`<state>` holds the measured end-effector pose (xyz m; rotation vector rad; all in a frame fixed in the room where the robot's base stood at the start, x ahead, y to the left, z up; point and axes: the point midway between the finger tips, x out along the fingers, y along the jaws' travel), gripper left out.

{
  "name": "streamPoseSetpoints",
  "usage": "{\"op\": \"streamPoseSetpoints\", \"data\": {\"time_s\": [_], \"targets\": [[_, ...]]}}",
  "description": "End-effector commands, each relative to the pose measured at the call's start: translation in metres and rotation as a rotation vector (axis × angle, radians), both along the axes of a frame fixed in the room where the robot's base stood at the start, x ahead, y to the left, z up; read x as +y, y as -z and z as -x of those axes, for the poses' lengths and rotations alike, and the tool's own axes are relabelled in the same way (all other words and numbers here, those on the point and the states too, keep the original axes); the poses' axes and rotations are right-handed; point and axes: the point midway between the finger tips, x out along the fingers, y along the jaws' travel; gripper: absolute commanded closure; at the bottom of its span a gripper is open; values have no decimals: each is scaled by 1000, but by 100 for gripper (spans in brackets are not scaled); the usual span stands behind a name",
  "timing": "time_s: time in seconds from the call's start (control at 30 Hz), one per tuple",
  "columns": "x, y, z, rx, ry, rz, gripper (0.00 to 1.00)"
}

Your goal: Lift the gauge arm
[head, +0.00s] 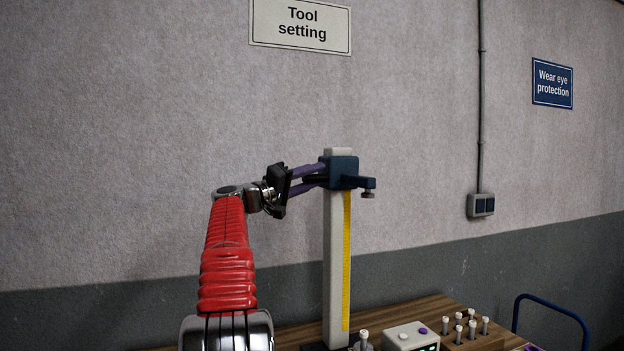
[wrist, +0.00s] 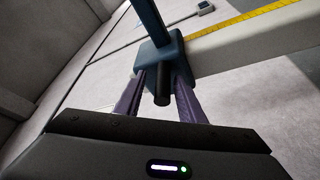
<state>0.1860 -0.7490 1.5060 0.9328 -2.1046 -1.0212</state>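A tall pale gauge column (head: 336,260) with a yellow scale (head: 346,262) stands on the bench. The gauge arm (head: 343,174) is a dark blue block near the column's top, with a bar pointing right and a small grey tip under its end. A short black handle (wrist: 162,90) sticks out of the block towards me. My gripper (head: 322,174) reaches in from the left, and its two purple fingers lie on either side of the handle, close to the block. The fingers look apart, with the handle between them; in the wrist view (wrist: 162,75) small gaps seem to show.
A grey box (head: 411,337) with buttons and a green display is on the bench right of the column. A holder with several pale-topped tools (head: 472,328) stands further right. A blue rail (head: 552,303) is at the far right. A wall (head: 130,130) is behind.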

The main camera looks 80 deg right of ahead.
Motion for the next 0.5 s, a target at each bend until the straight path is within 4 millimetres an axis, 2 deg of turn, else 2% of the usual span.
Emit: {"op": "streamPoseSetpoints", "data": {"time_s": [0.27, 0.5], "targets": [[1, 2, -1, 0, 0, -2, 64], [15, 5, -12, -1, 0, -3, 64]]}}
